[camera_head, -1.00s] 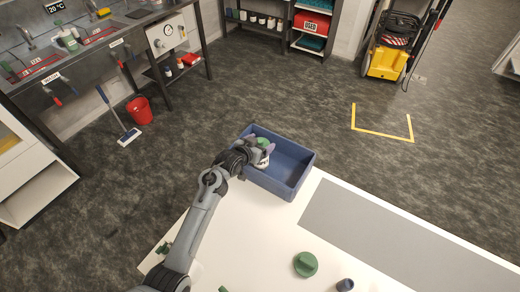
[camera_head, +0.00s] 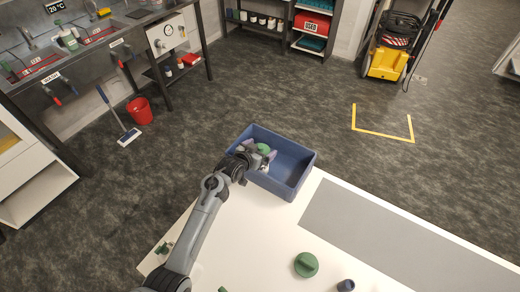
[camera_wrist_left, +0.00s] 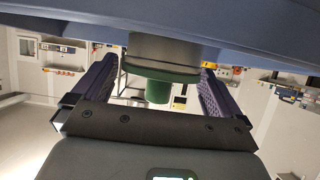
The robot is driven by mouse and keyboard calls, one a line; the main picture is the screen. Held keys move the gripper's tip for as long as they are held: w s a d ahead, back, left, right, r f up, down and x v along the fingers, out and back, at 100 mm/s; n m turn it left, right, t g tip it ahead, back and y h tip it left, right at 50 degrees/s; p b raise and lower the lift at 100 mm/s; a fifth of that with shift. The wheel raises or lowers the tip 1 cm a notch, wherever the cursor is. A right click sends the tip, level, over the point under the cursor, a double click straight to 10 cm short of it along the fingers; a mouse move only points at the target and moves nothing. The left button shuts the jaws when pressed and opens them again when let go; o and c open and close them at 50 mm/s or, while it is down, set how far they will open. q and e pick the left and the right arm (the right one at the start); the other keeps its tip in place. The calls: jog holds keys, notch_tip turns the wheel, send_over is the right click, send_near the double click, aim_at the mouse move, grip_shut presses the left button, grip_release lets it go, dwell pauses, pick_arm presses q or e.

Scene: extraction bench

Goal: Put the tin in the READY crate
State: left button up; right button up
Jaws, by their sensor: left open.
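The tin (camera_wrist_left: 172,52) has a grey body and a green lid with a knob. In the head view its green top (camera_head: 264,148) shows inside the blue crate (camera_head: 299,182), near the left side. No READY label is visible on the crate. My left gripper (camera_wrist_left: 157,68) is open, with one finger on each side of the tin and a visible gap at both sides. In the head view the gripper reaches over the crate's left wall, and the arm hides part of that wall. The tin's base is hidden. My right gripper is not in view.
The crate stands at the far corner of the white table (camera_head: 245,240). A green round object (camera_head: 306,265) and a small dark cylinder (camera_head: 346,285) are near the front. A grey mat (camera_head: 400,235) covers the right part. A green item (camera_head: 163,248) lies at the left edge.

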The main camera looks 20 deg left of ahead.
pick_arm(q)
jog(key=shift+r, duration=0.1)
jog(key=shift+s+r, duration=0.25)
jog(key=shift+s, duration=0.15)
jog(key=p+v, duration=0.2)
jog(key=v, duration=0.9)
jog(key=shift+a+p, duration=0.1)
jog(key=shift+p, duration=0.2)
